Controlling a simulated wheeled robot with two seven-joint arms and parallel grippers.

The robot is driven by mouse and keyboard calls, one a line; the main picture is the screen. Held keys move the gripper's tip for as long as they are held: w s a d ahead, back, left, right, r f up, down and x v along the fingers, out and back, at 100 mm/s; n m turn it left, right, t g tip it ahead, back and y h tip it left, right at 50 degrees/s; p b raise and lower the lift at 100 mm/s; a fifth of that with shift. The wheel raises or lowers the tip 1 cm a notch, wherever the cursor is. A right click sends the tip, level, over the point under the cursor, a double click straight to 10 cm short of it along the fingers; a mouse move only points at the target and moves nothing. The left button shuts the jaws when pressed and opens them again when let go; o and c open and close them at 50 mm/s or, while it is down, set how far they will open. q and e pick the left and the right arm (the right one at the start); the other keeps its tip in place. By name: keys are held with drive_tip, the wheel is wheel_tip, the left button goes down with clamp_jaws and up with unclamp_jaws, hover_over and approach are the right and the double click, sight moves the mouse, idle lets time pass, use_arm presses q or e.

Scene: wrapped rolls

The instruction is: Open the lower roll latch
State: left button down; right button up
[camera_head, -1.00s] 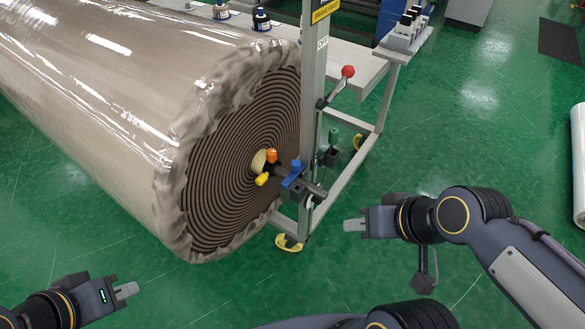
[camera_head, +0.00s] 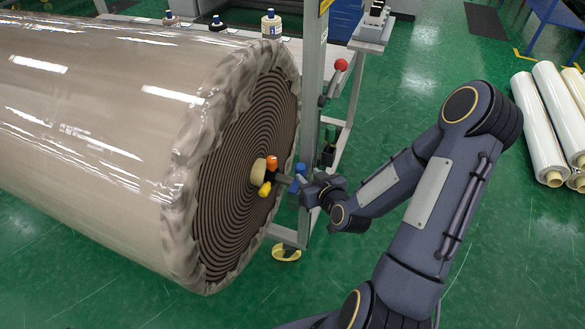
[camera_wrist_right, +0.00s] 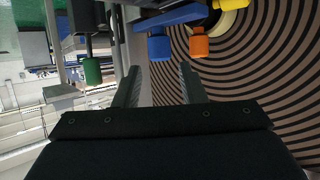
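The large wrapped roll (camera_head: 110,120) lies on its side, with its dark spiral end (camera_head: 240,180) facing my right arm. At its core are an orange knob (camera_head: 272,162) and a yellow knob (camera_head: 265,189). A blue knob (camera_head: 300,170) sits beside them near the upright post. My right gripper (camera_head: 302,190) is at the blue knob, partly hiding the latch parts. In the right wrist view, the two fingers (camera_wrist_right: 160,88) are apart, with the blue knob (camera_wrist_right: 159,47) beyond the gap between them. The orange knob (camera_wrist_right: 199,43) is to the right of it. My left gripper is out of view.
The grey post (camera_head: 313,90) stands close to my right gripper. A red-balled lever (camera_head: 341,65) is above it, and a green knob (camera_wrist_right: 92,71) shows in the wrist view. White rolls (camera_head: 540,125) lie at the right. Green floor is open around.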

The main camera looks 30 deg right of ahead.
sight(302, 170)
drive_tip(key=p+x, duration=0.1)
drive_tip(key=x, duration=0.6)
drive_tip(key=shift+w+f, duration=0.1)
drive_tip(key=shift+w, duration=0.05)
clamp_jaws()
